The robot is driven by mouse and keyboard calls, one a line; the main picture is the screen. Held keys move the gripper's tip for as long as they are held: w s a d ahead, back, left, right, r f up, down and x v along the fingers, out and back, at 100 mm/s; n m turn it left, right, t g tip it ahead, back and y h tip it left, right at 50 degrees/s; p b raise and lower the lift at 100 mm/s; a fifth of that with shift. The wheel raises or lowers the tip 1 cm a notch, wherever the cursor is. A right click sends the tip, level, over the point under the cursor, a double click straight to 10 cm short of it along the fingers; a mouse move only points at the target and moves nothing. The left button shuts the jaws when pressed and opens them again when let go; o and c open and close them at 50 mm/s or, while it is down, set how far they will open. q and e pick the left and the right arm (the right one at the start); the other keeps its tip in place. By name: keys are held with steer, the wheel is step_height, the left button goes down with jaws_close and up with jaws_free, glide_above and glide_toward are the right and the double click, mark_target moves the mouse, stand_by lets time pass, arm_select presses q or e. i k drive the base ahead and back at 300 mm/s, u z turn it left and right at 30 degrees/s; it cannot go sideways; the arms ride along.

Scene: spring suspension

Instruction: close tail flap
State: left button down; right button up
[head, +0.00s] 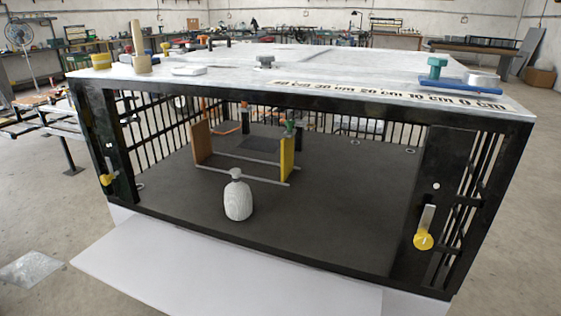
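A black cage-like box (300,213) with barred sides stands in front of me, its near side open. A pale flat panel (220,272) sticks out below its front lower edge towards me; it looks like the tail flap, lowered, though its hinge is not clear. A yellow-knobbed latch (424,238) is on the right front post. Another yellow-knobbed latch (106,179) is on the left front post. Neither of my grippers is in view.
Inside the box, a whitish bottle-shaped object (238,200) stands near the front edge, with a brown-and-yellow-ended rod frame (287,160) behind it. The pale top (330,75) carries a blue tray (459,80) and several small items. Floor is free at right.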

mark_target(169, 269)
steer(key=z, duration=1.6)
steer(key=k, duration=0.8)
steer(key=u, duration=2.55)
steer(key=i, duration=0.5)
steer(key=u, duration=0.15)
